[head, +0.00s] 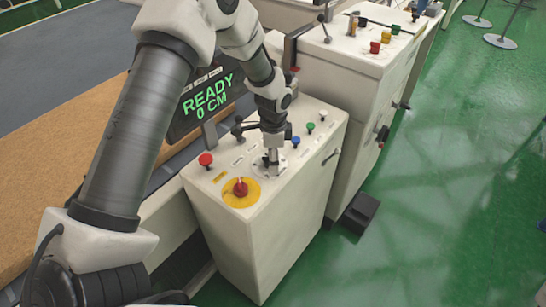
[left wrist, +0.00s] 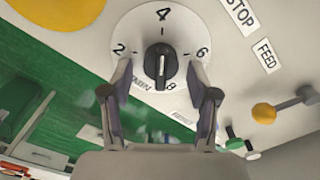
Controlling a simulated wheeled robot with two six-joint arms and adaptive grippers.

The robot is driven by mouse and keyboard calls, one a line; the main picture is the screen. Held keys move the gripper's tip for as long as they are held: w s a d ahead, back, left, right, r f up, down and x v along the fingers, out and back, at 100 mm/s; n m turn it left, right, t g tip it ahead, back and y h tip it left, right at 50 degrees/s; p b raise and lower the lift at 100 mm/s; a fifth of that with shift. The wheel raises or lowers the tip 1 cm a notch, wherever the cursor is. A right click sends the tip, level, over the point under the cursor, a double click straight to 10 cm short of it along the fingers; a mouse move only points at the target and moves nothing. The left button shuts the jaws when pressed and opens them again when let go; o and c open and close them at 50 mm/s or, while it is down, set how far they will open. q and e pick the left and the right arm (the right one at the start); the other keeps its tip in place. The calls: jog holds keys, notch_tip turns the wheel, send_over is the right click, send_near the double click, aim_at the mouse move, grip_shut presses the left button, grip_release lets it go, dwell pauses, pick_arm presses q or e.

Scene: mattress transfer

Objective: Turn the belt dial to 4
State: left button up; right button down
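The belt dial (left wrist: 178,29) is a white disc with 2, 4, 6 and 8 printed round it; 4 is at the top of the left wrist view. Its black knob (left wrist: 160,68) stands lengthwise, with a pale line along it that appears lined up with the 4. My left gripper (left wrist: 160,75) is open, one finger on each side of the knob, with gaps between. In the head view my left gripper (head: 272,160) points down over the dial (head: 262,172) and hides most of it.
The white control box (head: 265,235) also bears a red emergency knob on a yellow disc (head: 240,190), a red button (head: 205,159) and green and blue buttons. A screen (head: 207,100) reads READY 0 CM. A taller cabinet (head: 345,110) stands behind.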

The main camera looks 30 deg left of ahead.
pick_arm(q)
jog(key=shift+r, duration=0.1)
notch_tip(320, 180, up, 12)
dwell(0.7)
